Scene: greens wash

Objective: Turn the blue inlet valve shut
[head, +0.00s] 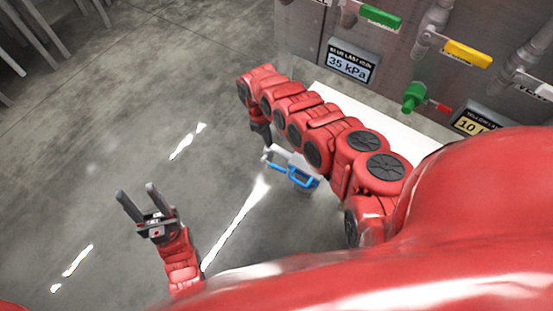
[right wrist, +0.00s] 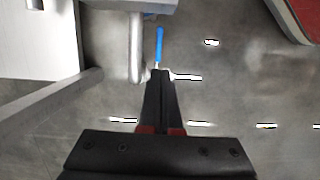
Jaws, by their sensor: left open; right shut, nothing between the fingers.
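A blue handle (head: 303,179) on a pale pipe-like fitting shows below my right arm in the head view. I take it for the blue inlet valve, though I see no label on it. In the right wrist view its blue bar (right wrist: 159,45) stands just beyond the fingertips, beside a grey pipe (right wrist: 136,48). My right gripper (right wrist: 161,73) is shut and empty, and I cannot tell whether its tips touch the bar. In the head view it hangs at the arm's far end, partly hidden. My left gripper (head: 136,204) is open and empty, well left of the handle.
A grey wall panel carries a green lever (head: 380,15), a yellow lever (head: 467,53) and a green tap (head: 414,97) with a red lever. A "35 kPa" sign (head: 348,65) hangs behind my right arm.

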